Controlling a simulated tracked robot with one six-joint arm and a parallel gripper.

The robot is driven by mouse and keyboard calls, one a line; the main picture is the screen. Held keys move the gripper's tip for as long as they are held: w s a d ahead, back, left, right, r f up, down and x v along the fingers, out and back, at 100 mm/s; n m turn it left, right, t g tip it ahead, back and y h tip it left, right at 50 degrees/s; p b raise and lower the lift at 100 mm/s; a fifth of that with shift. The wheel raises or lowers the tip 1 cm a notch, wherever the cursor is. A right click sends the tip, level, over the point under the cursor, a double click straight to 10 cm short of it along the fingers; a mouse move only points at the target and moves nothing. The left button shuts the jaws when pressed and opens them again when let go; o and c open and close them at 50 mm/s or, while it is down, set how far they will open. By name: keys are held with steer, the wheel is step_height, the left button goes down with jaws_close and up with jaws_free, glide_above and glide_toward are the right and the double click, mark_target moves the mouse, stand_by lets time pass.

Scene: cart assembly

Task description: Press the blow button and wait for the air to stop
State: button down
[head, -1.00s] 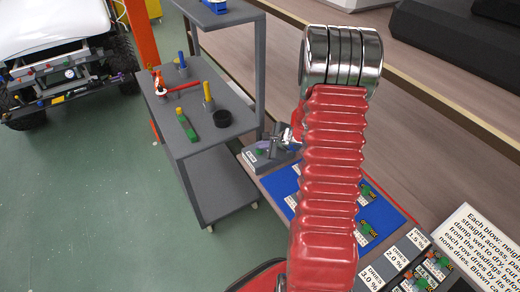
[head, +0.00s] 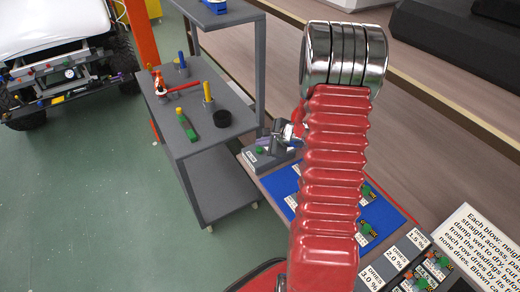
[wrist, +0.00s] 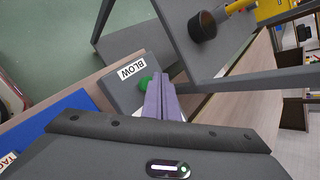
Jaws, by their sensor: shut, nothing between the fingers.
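The green blow button (wrist: 145,84) sits on a grey box (wrist: 117,92) with a white BLOW label (wrist: 128,70). In the head view the button (head: 260,150) shows on the same box at the workbench's left end. My gripper (wrist: 159,78) is shut and empty, its purple fingers together. In the wrist view the fingertips overlap the button's right edge. In the head view my gripper (head: 279,130) is just right of the button, partly hidden behind my red arm. I cannot tell whether the fingers touch the button or whether it is pressed down.
A grey cart (head: 212,148) stands left of the box, carrying a black cylinder (head: 222,118), a green block and yellow-topped posts. A blue mat (head: 283,188) with labelled small pieces lies in front of the box. A printed sign (head: 478,240) is at the right.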

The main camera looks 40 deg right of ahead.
steer(key=shift+r, duration=2.5)
steer(key=s+a+r+n+g+y, duration=0.1)
steer(key=s+a+r+n+g, duration=0.2)
steer(key=s+a+n, duration=0.4)
steer(key=s+a+r+n+g+y, duration=0.25)
steer(key=s+a+n, duration=0.35)
steer(key=a, duration=0.3)
steer(key=s+a+r+n+t+h, duration=0.1)
steer(key=s+a+r+n+h, duration=0.1)
steer(key=s+a+r+n, duration=0.3)
steer(key=s+a+r+n+t+h, duration=0.1)
steer(key=s+a+r+n+h, duration=0.1)
steer(key=s+a+r+n, duration=0.4)
step_height(320, 180, up, 5)
steer(key=shift+s+a+f+n+h, duration=0.15)
steer(key=shift+s+n+h, duration=0.2)
steer(key=shift+s+n, duration=0.4)
